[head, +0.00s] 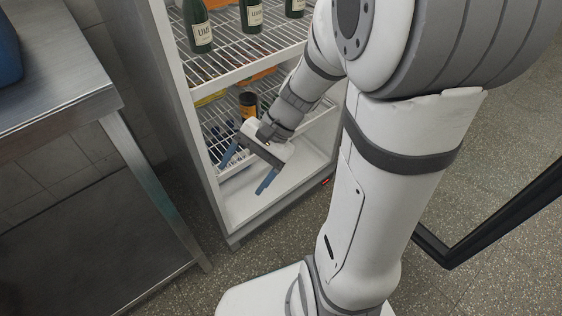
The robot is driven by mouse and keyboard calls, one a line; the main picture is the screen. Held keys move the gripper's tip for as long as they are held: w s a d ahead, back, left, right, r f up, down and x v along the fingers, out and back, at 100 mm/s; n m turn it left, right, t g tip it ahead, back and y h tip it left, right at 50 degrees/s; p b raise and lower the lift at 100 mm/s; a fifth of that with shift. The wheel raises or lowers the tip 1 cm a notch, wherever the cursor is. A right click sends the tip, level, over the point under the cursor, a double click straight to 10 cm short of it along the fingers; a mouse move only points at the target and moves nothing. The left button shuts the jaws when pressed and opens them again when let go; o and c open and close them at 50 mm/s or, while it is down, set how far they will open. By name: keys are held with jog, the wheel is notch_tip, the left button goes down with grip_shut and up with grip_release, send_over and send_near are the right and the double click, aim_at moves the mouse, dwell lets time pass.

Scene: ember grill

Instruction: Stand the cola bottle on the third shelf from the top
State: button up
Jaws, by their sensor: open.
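My gripper (249,168) is open, with its two blue fingers apart and nothing seen between them. It points down and to the left, in front of the lower part of an open white fridge with wire shelves. A dark container with an orange band (248,104) stands on a lower wire shelf (213,113), just behind and above my gripper. I cannot tell whether it is the cola bottle; no readable cola label shows. My arm hides the right part of the lower shelves.
Green labelled bottles (199,28) stand on an upper wire shelf (230,60). Small dark items (222,130) lie lower left. The fridge's white floor (240,207) looks bare in front. A steel table (60,95) stands left. A black-framed door edge (490,232) is at right.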

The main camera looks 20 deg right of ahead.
jog(key=s+d+r+n+t+h, duration=0.2)
jog(key=s+d+r+n+h, duration=0.1)
jog(key=d+n+h, duration=0.3)
jog(key=shift+s+d+r+n+t+h, duration=0.2)
jog(key=shift+s+d+n+t+h, duration=0.15)
jog(key=shift+n+h, duration=0.7)
jog(key=shift+w, duration=0.1)
jog(key=shift+c, duration=0.6)
